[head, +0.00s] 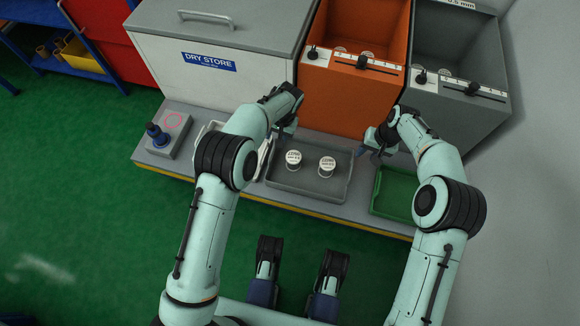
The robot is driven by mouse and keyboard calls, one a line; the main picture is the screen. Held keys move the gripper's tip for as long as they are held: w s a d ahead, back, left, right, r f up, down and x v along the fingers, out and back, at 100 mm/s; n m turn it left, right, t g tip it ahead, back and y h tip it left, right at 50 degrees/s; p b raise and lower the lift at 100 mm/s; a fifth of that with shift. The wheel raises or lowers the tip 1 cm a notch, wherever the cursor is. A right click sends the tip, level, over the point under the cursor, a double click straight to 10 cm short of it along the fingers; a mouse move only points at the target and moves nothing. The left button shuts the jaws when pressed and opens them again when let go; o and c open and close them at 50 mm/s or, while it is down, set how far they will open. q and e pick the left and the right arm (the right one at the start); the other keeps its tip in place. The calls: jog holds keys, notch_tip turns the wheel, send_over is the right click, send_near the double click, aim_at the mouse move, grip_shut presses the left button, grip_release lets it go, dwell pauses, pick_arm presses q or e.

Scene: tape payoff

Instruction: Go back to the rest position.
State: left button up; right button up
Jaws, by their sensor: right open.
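My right gripper (368,148) is open and empty, above the bench between the grey tray and the green tray. My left gripper (286,130) is over the back left of the grey tray, mostly hidden by its own wrist; I cannot tell if it is open. Two small white-topped spools, a left one (293,158) and a right one (327,164), stand in the grey tray (305,190), apart from both grippers. The green tray (388,190) looks empty where it shows; my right arm covers part of it.
Behind the bench (215,178) stand a white DRY STORE chest (200,90), an orange bin (345,100) and a grey bin (460,110), both with spools and front sliders. Green floor at left is clear.

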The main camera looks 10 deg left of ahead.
dwell(0.3)
pick_arm(q)
jog(key=s+f+n+g+h+p, duration=0.15)
jog(key=s+h+p, duration=0.25)
jog(key=s+p, duration=1.5)
pick_arm(e)
jog(key=s+d+f+m+g+y+b, duration=0.1)
jog(key=s+m+b, duration=0.15)
jog(key=s, duration=1.85)
pick_arm(q)
jog(key=s+d+r+n+h+p, duration=0.1)
jog(key=s+r+p, duration=0.4)
jog(key=s, duration=0.5)
jog(key=s+d+r+n+p, duration=0.2)
jog(key=s+r+p, duration=0.3)
jog(key=s, duration=0.5)
notch_tip(320, 180, up, 2)
jog(key=shift+d+h+p, duration=0.3)
jog(key=shift+h+p, duration=0.1)
pick_arm(e)
jog(key=s+a+r, duration=0.1)
jog(key=s+r, duration=0.4)
jog(key=s, duration=0.4)
jog(key=s+a+r, duration=0.1)
jog(key=s+r, duration=0.5)
jog(key=s, duration=0.3)
jog(key=shift+m, duration=0.45)
pick_arm(q)
jog(key=shift+s, duration=0.1)
